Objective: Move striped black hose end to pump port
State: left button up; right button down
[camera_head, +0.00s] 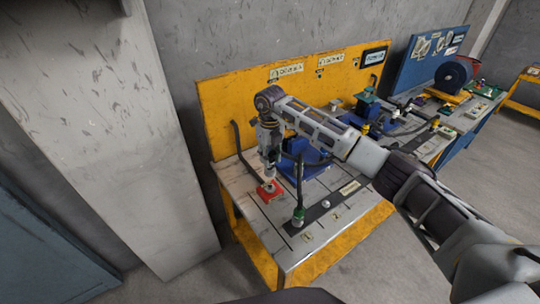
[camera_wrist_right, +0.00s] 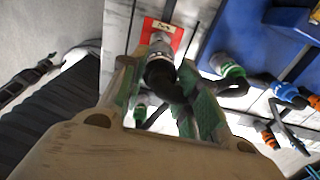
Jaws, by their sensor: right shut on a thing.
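My right gripper (camera_head: 268,172) points down over a red plate (camera_head: 269,191) at the left part of the workbench. In the right wrist view, its green-padded fingers (camera_wrist_right: 162,95) are shut on a black hose end (camera_wrist_right: 160,75) with a grey collar. The collar's tip lies over the red plate (camera_wrist_right: 172,36) with a small label; I cannot tell whether it touches. Stripes on the held hose are hard to make out. A blue pump block (camera_head: 308,163) stands just right of the gripper, partly behind my arm. I cannot tell which fitting is the pump port. My left gripper is out of view.
A black upright hose with a green-ringed fitting (camera_head: 298,214) stands near the bench's front. The yellow back panel (camera_head: 232,112) rises close behind the gripper. Blue and orange hose fittings (camera_wrist_right: 285,92) lie at the right of the wrist view. The bench's front-left corner is clear.

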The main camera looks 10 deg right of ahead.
aim_at(270, 171)
jog(key=shift+f+b, duration=1.8)
jog(key=shift+f, duration=1.4)
jog(key=shift+f+b, duration=0.55)
jog(key=shift+f, duration=0.2)
jog(key=c, duration=1.3)
grip_release()
jog(key=shift+w, duration=0.1)
jog(key=o, duration=0.3)
jog(key=shift+r, duration=0.1)
jog(key=shift+o, duration=0.2)
